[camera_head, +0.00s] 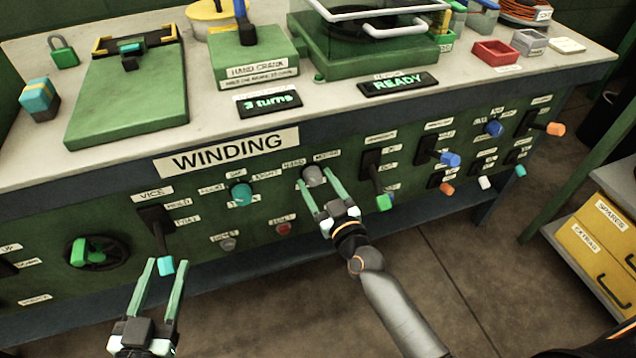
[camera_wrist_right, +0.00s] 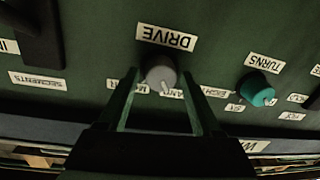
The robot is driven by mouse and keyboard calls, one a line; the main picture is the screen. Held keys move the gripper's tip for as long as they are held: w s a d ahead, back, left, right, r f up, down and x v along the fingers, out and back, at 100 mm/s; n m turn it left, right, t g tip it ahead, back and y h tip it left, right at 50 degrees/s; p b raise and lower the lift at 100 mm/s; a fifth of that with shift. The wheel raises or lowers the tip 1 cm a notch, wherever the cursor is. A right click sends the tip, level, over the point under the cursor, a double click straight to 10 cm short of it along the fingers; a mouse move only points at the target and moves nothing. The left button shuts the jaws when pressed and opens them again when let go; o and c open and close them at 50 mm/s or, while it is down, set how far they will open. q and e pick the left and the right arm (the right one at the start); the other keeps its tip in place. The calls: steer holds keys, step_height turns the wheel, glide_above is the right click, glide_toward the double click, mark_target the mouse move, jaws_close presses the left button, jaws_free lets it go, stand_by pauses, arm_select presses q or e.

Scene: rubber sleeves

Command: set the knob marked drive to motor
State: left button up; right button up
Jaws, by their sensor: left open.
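The drive knob (camera_head: 314,175) is a round grey knob on the green panel, under small labels that read hand and motor. In the right wrist view the knob (camera_wrist_right: 160,71) appears upside down beside its DRIVE label (camera_wrist_right: 166,38). Its pale pointer mark faces down there, slightly toward the hand label and off the partly hidden motor label (camera_wrist_right: 128,86). My right gripper (camera_head: 315,175) is open with a finger on either side of the knob; gaps show between fingers and knob. My left gripper (camera_head: 167,262) is open at the lower left, its tips by the vice lever's cyan handle in the picture.
A teal knob (camera_head: 241,193) sits left of the drive knob, and a green-handled lever (camera_head: 383,201) stands close on its right. A red button (camera_head: 283,228) is below. Open floor lies in front.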

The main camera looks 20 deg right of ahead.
jaws_close()
stand_by(0.3)
steer(key=m, duration=0.4)
steer(key=shift+m, duration=0.4)
steer(key=m, duration=0.4)
steer(key=shift+f+t, duration=0.15)
steer(key=shift+t, duration=0.15)
steer(key=m, duration=0.2)
steer(key=shift+m+h, duration=0.3)
steer(key=shift+m, duration=1)
arm_select(q)
step_height(320, 180, up, 3)
steer(key=shift+w+d+r+m+t+h+b, duration=0.15)
steer(key=shift+m+t+h+b, duration=0.15)
steer(key=shift+t, duration=0.3)
arm_select(e)
steer(key=shift+m, duration=0.6)
steer(key=shift+h, duration=0.3)
